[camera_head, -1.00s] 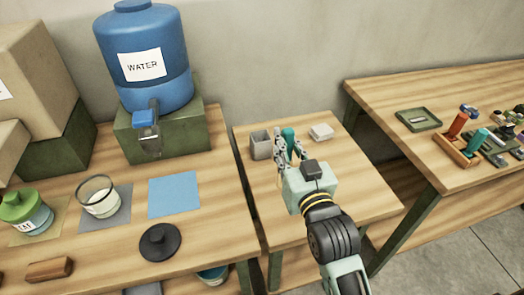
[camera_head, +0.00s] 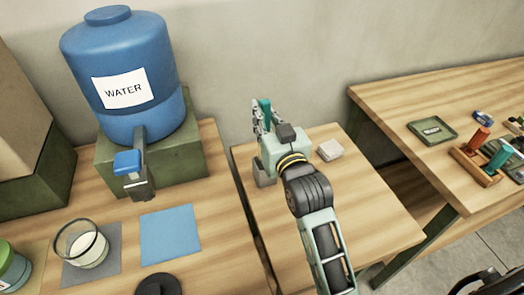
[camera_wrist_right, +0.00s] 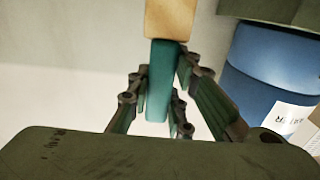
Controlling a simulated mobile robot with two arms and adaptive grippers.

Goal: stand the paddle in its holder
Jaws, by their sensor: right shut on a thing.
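My right gripper (camera_head: 262,122) is shut on the paddle's teal handle (camera_head: 265,108), above the back left part of the small table. In the right wrist view, the fingers close around the teal handle (camera_wrist_right: 160,85), and a tan wooden part (camera_wrist_right: 171,20) of the paddle extends beyond it. The grey holder (camera_head: 264,177) stands on the small table, mostly hidden behind and below my right gripper. Whether the paddle's lower end is above or inside the holder cannot be seen.
A whitish block (camera_head: 330,150) lies right of my right gripper on the small table (camera_head: 375,215). The blue water jug (camera_head: 130,80) on its green stand (camera_head: 180,160) is to the left. The right table (camera_head: 420,95) carries a green tray (camera_head: 432,130) and a wooden rack (camera_head: 475,168).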

